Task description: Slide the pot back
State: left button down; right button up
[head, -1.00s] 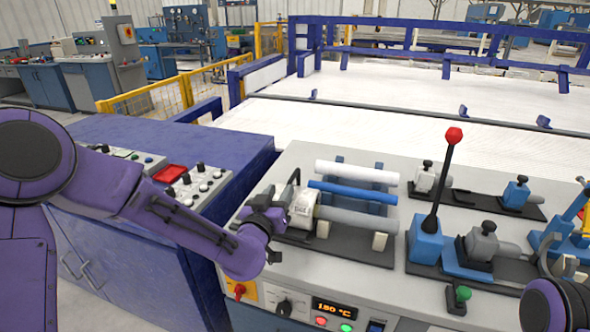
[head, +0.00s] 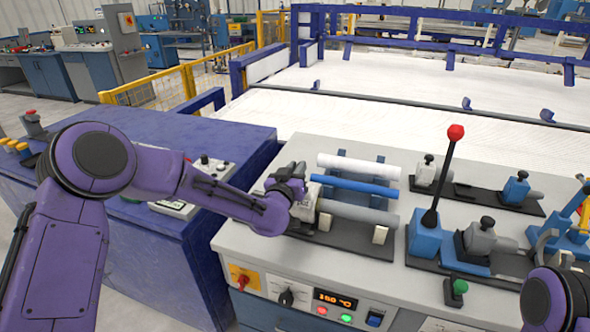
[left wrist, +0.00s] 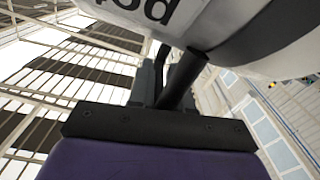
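The pot (head: 309,203) is a small whitish block at the left end of the pipe rack, beside the pipes' near ends. In the left wrist view the pot (left wrist: 150,12) fills the top, large and close, with its dark "Pot" lettering upside down. My left gripper (head: 292,184) is at the pot's left side, where it hides the pot's dark handle. In the left wrist view dark fingers and a black rod (left wrist: 182,82) overlap below the pot, and I cannot tell whether the fingers grip it. My right gripper is out of view; only part of my right arm shows.
White (head: 358,166), blue (head: 354,186) and grey (head: 358,212) pipes lie on the rack just right of the pot. A red-knobbed lever (head: 443,175) stands further right. A blue cabinet (head: 190,255) stands left of the bench. The bench front holds a display and buttons.

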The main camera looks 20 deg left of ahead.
pick_arm(q)
jog(key=shift+a, duration=0.4)
jog(key=a, duration=0.9)
jog(key=shift+w+a+b, duration=0.2)
jog(key=shift+a+b, duration=0.1)
jog(key=shift+b, duration=0.15)
jog(key=c, duration=1.1)
grip_release()
jog(key=shift+s, duration=0.1)
jog(key=shift+c, duration=0.2)
